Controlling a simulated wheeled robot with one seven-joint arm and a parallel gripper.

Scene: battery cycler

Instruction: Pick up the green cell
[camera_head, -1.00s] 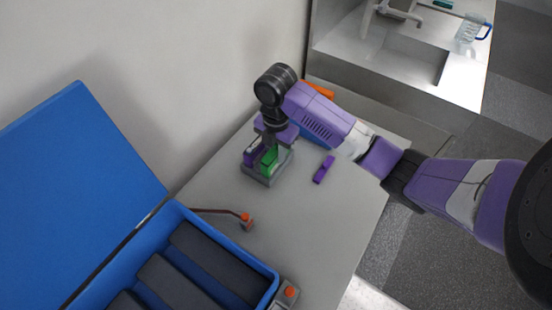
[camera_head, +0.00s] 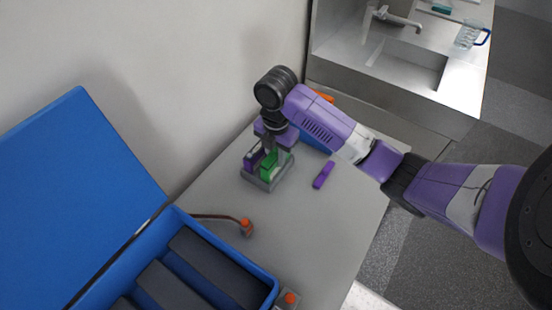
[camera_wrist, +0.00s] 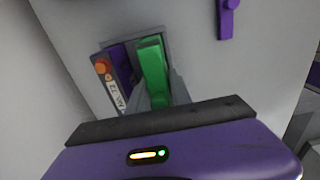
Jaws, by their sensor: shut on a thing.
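The green cell (camera_head: 268,164) stands in a grey holder (camera_head: 262,184) on the table, beside a purple cell (camera_head: 252,158). My gripper (camera_head: 269,150) is above the holder, pointing down, its fingers on the green cell. In the wrist view the green cell (camera_wrist: 152,72) is between the finger tips (camera_wrist: 158,96), and the gripper is shut on it. The purple cell (camera_wrist: 122,68) is to its left there, with a white label and an orange terminal. The lower part of the green cell is hidden in the holder.
A loose purple piece (camera_head: 323,174) lies on the table right of the holder. An open blue case (camera_head: 272,291) with dark slots stands at the front left, with an orange-tipped lead (camera_head: 247,227) near it. A wall is behind. The table between is clear.

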